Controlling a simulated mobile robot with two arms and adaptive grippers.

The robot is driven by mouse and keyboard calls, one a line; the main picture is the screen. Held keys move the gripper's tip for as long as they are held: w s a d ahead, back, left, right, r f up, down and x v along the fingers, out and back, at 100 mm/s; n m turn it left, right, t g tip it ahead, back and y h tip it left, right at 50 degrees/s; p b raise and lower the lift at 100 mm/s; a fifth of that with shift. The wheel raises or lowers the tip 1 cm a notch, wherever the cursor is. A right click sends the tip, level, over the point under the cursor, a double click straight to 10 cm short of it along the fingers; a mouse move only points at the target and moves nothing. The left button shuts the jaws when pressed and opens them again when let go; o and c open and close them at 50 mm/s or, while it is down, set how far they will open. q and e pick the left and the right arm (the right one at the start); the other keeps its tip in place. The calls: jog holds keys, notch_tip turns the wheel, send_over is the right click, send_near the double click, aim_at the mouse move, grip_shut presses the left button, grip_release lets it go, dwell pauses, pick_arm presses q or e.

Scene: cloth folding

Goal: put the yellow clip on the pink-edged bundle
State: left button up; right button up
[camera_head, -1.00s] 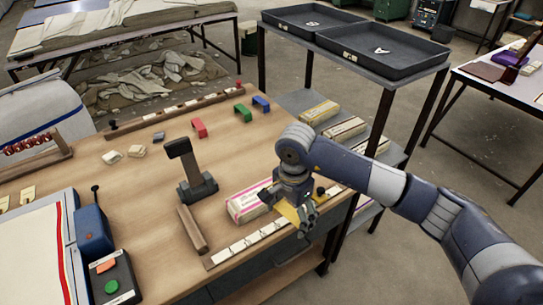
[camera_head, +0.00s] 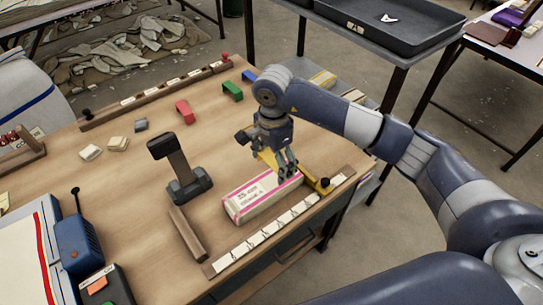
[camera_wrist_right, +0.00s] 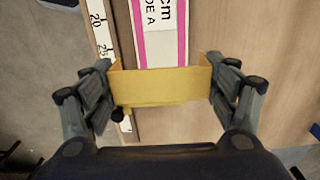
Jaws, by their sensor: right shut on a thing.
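The pink-edged bundle (camera_head: 262,196) is a white block with pink edges and a printed label. It lies on the wooden table beside the ruler strip. My right gripper (camera_head: 284,170) is at the bundle's far right end. It is shut on the yellow clip (camera_wrist_right: 160,86), which spans between its fingers in the right wrist view. There the clip lies across the near end of the bundle (camera_wrist_right: 160,40) in the picture; I cannot tell whether they touch. In the head view the fingers hide much of the clip. My left gripper is not in view.
A ruler strip (camera_head: 277,232) runs along the table's front edge. A dark upright stand (camera_head: 182,170) and a wooden bar (camera_head: 188,234) are left of the bundle. Red (camera_head: 185,111), green (camera_head: 232,91) and blue clips lie farther back. The table's middle is mostly clear.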

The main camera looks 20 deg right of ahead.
aim_at(272, 181)
jog(key=shift+f, duration=0.7)
jog(key=shift+w+f+b, duration=0.15)
jog(key=shift+f+b, duration=0.7)
jog(key=shift+f, duration=0.65)
jog(key=shift+f+b, duration=0.35)
jog(key=shift+b, duration=0.1)
notch_tip(272, 181, down, 2)
jog(key=shift+f+b, duration=0.2)
jog(key=shift+b, duration=0.95)
jog(key=shift+f+b, duration=0.45)
jog(key=shift+f, duration=0.25)
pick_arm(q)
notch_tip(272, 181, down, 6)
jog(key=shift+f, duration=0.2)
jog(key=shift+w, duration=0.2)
